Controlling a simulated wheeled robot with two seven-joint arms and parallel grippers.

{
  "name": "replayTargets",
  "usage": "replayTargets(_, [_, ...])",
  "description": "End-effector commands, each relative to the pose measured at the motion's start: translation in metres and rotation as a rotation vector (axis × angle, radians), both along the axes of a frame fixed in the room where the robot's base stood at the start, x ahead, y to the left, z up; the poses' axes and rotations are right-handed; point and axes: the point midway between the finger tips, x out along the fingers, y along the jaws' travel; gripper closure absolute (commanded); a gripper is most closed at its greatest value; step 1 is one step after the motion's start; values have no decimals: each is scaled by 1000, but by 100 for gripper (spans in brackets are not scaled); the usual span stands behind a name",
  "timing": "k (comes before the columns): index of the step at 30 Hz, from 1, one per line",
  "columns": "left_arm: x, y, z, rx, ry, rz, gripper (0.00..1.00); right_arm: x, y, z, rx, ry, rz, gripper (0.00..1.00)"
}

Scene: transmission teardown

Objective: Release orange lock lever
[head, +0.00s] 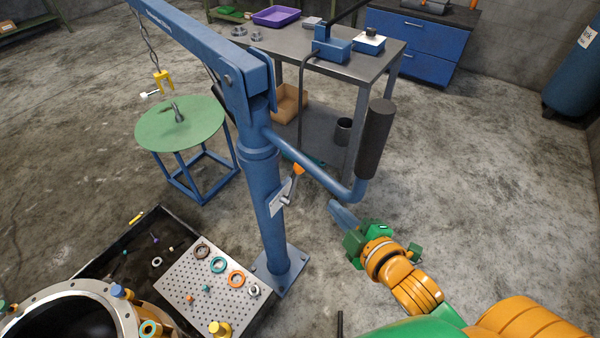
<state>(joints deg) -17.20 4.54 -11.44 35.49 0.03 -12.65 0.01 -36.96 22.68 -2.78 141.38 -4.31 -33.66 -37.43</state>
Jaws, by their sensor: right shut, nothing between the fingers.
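The orange lock lever (298,170) sits on a grey plate (277,203) on the blue crane post (262,190). Its orange tip points up and to the right. My right gripper (335,205) is shut and empty, with its fingers pointing up and left. In the picture it is below and to the right of the lever, apart from it. My left gripper is not in view.
The crane's handle with a dark grip (376,140) slopes out above my right gripper. A perforated plate (205,285) with rings and a large round housing (65,310) lie lower left. A green round table (180,130) and grey workbench (340,75) stand behind.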

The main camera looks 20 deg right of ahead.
Motion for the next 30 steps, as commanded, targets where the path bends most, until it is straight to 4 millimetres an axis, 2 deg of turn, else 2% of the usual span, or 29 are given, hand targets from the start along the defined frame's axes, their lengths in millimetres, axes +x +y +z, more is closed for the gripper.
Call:
replayTargets(2, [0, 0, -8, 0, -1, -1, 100, 16, 2, -7, -2, -7, 1, 100])
replayTargets(9, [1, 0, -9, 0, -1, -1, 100, 65, 9, -24, 1, -4, 0, 100])
replayTargets(21, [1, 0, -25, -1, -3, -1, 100, 144, 19, -55, -1, -1, 1, 100])
replayTargets(25, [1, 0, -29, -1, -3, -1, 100, 161, 21, -62, 0, 0, 1, 100])
replayTargets(30, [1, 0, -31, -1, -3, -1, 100, 171, 23, -64, -1, -1, 2, 100])
